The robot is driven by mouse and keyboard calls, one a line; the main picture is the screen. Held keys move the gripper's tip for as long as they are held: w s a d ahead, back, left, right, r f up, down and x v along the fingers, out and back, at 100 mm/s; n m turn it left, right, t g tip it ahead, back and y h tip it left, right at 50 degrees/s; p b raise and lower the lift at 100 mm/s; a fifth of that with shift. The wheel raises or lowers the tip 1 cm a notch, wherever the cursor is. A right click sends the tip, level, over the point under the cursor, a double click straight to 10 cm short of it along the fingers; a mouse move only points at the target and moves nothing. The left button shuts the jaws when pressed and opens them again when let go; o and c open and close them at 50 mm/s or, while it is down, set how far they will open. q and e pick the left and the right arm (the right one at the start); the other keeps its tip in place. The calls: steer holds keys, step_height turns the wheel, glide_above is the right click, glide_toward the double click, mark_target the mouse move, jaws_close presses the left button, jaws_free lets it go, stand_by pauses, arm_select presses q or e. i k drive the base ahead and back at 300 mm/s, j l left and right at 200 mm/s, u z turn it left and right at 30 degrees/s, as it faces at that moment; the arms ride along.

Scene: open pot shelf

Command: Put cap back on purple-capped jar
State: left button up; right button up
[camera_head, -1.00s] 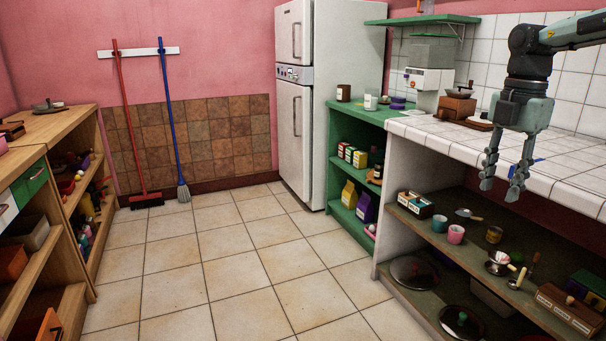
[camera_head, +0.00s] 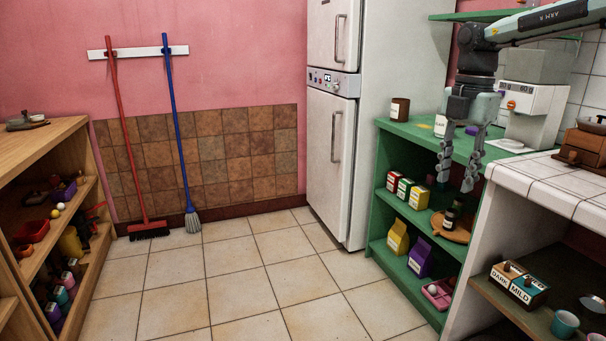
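My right gripper (camera_head: 456,183) hangs fingers-down in front of the green shelf unit, its two fingers apart with nothing between them. A white jar (camera_head: 440,126) stands on the green top, partly covered by the gripper. I cannot tell which of these is the purple cap or whether the white jar is open. My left gripper is not in view.
A brown canister (camera_head: 400,109) stands at the left of the green top (camera_head: 405,128). Boxes, bags and bottles fill the shelves below. The fridge (camera_head: 333,120) rises to the left. A white-tiled counter (camera_head: 550,185) with a grinder (camera_head: 585,145) is at right. The floor is clear.

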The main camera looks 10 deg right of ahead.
mark_target(441, 124)
steer(key=i+j+z, duration=0.1)
steer(key=i+z, duration=0.25)
steer(key=i, duration=1.3)
steer(key=i+z, duration=0.2)
steer(key=i, duration=0.45)
steer(key=i+j+z, duration=0.2)
steer(key=i, duration=0.45)
steer(key=i+j+z, duration=0.15)
steer(key=i, duration=0.5)
steer(key=z, duration=0.7)
